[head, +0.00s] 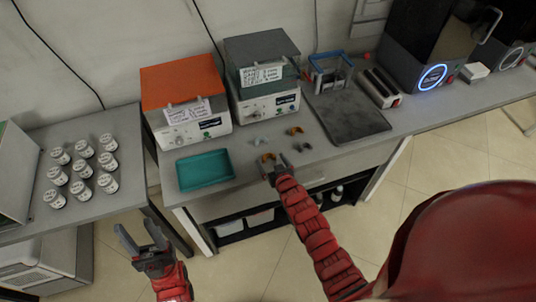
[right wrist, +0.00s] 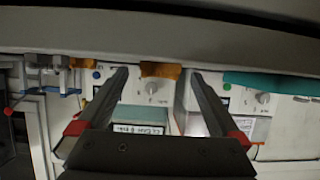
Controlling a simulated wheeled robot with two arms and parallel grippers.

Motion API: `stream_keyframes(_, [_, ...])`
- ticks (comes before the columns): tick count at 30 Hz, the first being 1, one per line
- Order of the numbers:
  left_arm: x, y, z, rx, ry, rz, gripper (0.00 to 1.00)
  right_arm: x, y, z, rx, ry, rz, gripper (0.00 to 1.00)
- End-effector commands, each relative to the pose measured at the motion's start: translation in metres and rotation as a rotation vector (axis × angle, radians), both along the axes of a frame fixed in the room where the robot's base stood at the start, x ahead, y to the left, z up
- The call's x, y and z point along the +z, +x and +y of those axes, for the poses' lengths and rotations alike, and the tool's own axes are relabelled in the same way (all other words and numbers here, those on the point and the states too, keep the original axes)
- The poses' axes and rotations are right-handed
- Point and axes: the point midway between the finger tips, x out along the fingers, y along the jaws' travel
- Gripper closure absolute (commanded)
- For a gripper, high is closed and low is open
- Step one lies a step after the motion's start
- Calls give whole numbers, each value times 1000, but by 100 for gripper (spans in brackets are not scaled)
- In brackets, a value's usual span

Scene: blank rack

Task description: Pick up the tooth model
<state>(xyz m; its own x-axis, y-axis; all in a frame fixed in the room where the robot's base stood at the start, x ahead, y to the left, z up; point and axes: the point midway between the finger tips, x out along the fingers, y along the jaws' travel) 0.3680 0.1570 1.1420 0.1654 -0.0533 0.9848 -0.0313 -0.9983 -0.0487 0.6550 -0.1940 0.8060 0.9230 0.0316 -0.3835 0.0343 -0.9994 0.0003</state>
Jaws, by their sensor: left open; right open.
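A small orange arch-shaped piece (head: 267,157), which looks like a tooth model, lies on the table right of the teal tray. My right gripper (head: 273,167) is open at its near side. In the right wrist view the orange piece (right wrist: 160,70) shows between the tips of the two fingers, with gaps on both sides. I cannot tell whether it touches them. A second orange piece (head: 296,131) lies farther back, with small grey pieces (head: 304,147) and (head: 256,141) nearby. My left gripper (head: 143,240) is open and empty, over the floor before the tables.
The teal tray (head: 205,170) lies left of the orange piece. Two box devices, one orange-topped (head: 181,75) and one grey-topped (head: 262,50), stand behind. A dark flat plate (head: 347,112) lies right. Several white jars (head: 82,168) stand on the left table.

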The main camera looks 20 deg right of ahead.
Motion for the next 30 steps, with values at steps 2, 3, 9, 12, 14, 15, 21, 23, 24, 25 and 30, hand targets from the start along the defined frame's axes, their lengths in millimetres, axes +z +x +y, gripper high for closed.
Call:
stream_keyframes(2, [2,0,0,0,0,0,50,-1,3,1,0,0,0,0])
stream_keyframes(3, [2,0,0,0,0,0,50,-1,4,1,0,0,-1,0])
stream_keyframes(9, [2,0,0,0,0,0,50,-2,5,0,0,0,-1,0])
stream_keyframes(12, [2,0,0,0,0,0,50,-2,5,0,0,0,-1,9])
stream_keyframes(14, [2,0,0,0,0,0,50,-2,5,0,0,0,-1,20])
stream_keyframes(15, [2,0,0,0,0,0,50,-2,5,0,0,0,-1,27])
stream_keyframes(21, [2,0,0,0,0,0,50,-2,5,0,0,0,-1,63])
stream_keyframes(23, [2,0,0,0,0,0,50,-2,5,0,0,0,-1,74])
stream_keyframes(24, [2,0,0,0,0,0,50,-2,5,0,0,0,-1,81])
stream_keyframes(25, [2,0,0,0,0,0,50,-2,5,0,0,0,-1,86])
stream_keyframes(30, [2,0,0,0,0,0,50,-2,5,0,0,0,-1,86])
